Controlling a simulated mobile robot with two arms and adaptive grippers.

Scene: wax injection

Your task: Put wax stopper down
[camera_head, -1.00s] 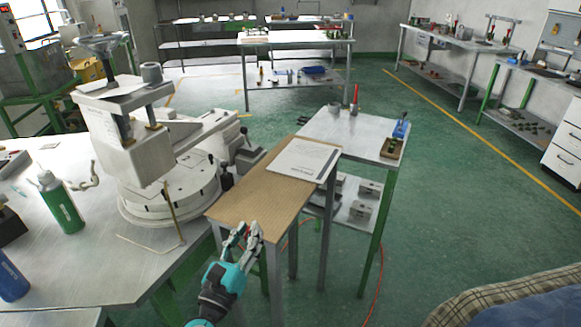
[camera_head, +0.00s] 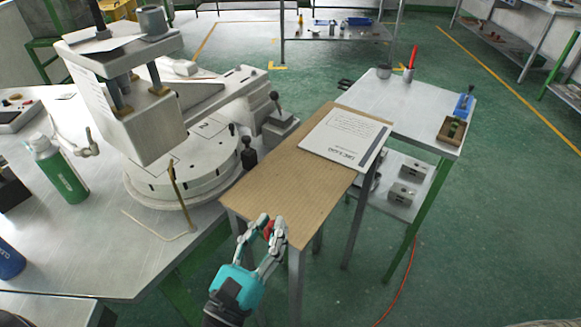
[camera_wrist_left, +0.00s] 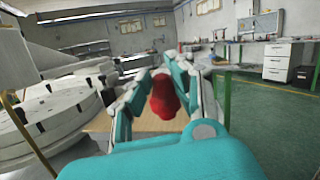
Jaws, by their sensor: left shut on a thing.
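My left gripper (camera_head: 264,224) is shut on a small red wax stopper (camera_head: 269,229). It is at the near end of the brown wooden board tabletop (camera_head: 268,177). In the left wrist view the red stopper (camera_wrist_left: 163,100) sits between the two fingers of the gripper (camera_wrist_left: 163,92), with the board behind and below it. I cannot tell whether the stopper touches the board. My right gripper is not in view.
A white printed sheet (camera_head: 346,137) lies on the far part of the board. The injection machine (camera_head: 180,170) with its round base stands on the metal table at left. A metal side table (camera_head: 405,100) holds a red-handled tool and small trays. The board's near half is bare.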

